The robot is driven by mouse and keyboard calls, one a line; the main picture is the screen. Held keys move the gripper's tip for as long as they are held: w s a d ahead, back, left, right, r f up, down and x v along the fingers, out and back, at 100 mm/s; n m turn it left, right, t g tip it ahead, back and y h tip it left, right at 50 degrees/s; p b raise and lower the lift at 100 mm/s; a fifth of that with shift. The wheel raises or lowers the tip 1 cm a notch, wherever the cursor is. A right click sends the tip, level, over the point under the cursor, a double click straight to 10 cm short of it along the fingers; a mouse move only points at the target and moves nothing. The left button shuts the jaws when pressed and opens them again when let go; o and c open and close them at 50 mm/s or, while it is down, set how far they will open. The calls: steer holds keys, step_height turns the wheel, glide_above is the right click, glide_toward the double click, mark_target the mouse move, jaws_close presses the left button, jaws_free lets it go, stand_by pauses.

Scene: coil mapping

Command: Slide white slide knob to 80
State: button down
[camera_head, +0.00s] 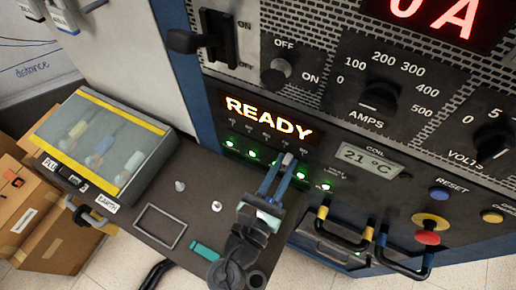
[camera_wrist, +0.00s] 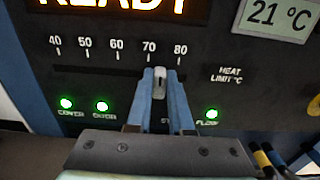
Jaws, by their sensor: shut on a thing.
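The white slide knob (camera_wrist: 158,82) sits in a dark horizontal slot under a scale marked 40 to 80. In the wrist view it shows between the 70 and 80 marks, a little nearer 70. In the head view the knob (camera_head: 288,158) is a small pale spot below the READY display. My gripper (camera_wrist: 159,88) has its two blue fingers shut on the knob, one on each side. It also shows in the head view (camera_head: 285,165), reaching up to the panel. The fingers hide part of the slot and a label below it.
Green lights (camera_wrist: 66,103) line the panel below the slot. A READY display (camera_head: 268,118) is above it and a 21 °C coil readout (camera_head: 370,157) to the right. Yellow-and-black handles (camera_head: 345,228) and a red button (camera_head: 428,237) are at lower right. A clear-lidded box (camera_head: 100,140) stands left.

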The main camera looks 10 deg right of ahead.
mark_target(305, 159)
steer(key=shift+s+d, duration=0.8)
steer(key=shift+d, duration=0.3)
steer(key=c, duration=0.8)
jaws_free()
steer(key=shift+s+d, duration=0.1)
steer(key=shift+s+a, duration=0.1)
steer(key=shift+a, duration=0.15)
steer(key=b+v, duration=0.1)
steer(key=v, duration=1.1)
steer(key=shift+s+b, duration=0.25)
steer(key=shift+b, duration=0.15)
steer(key=shift+a, duration=0.1)
